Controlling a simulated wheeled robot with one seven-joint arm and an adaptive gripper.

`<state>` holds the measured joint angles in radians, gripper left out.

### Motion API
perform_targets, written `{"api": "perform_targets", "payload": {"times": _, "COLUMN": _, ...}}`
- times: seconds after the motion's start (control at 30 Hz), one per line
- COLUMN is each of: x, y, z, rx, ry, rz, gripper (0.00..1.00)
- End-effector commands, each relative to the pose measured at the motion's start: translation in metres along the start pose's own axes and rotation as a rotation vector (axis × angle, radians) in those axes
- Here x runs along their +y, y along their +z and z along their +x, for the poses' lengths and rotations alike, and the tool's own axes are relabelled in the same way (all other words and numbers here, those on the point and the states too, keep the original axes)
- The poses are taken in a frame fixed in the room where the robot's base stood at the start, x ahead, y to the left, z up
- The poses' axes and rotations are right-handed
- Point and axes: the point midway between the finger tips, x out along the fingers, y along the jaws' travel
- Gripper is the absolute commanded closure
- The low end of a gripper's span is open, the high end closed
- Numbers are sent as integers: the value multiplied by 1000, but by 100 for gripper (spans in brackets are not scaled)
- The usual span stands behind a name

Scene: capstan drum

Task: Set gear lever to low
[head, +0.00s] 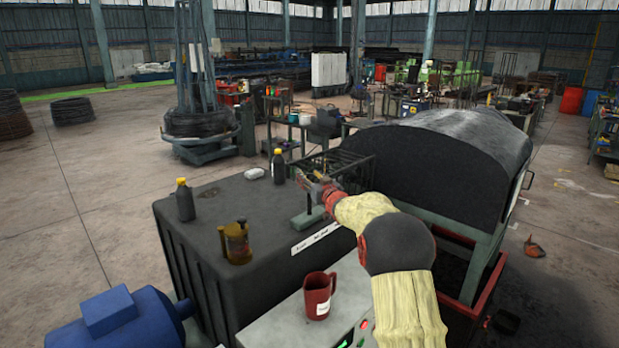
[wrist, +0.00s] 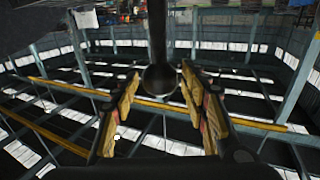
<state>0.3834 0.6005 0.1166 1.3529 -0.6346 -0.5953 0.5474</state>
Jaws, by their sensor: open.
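The gear lever is a thin dark rod (head: 308,201) rising from a green base (head: 307,217) on the dark gearbox-like housing. A white label strip (head: 316,238) lies in front of the base; its small text is hard to read. My gripper (head: 318,188) is at the lever's top, partly hiding it. In the wrist view the lever's round black knob (wrist: 160,78) sits between the two fingers of my gripper (wrist: 161,73). The fingers are open, with a visible gap on each side of the knob.
On the housing (head: 200,260) stand a brown jug (head: 236,243), two dark bottles with yellow caps (head: 185,200) (head: 279,167) and a white lump (head: 254,173). A red mug (head: 318,296) stands on the panel in front. A large dark drum (head: 440,160) is at right.

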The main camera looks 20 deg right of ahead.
Motion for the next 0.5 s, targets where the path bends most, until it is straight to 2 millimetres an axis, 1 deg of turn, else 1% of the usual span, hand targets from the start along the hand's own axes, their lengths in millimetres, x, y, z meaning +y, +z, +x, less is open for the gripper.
{"api": "perform_targets", "payload": {"times": 0.07, "x": 0, "y": 0, "z": 0, "rx": 0, "ry": 0, "rz": 0, "gripper": 58}}
{"api": "perform_targets", "payload": {"times": 0.5, "x": 0, "y": 0, "z": 0, "rx": 0, "ry": 0, "rz": 0, "gripper": 83}}
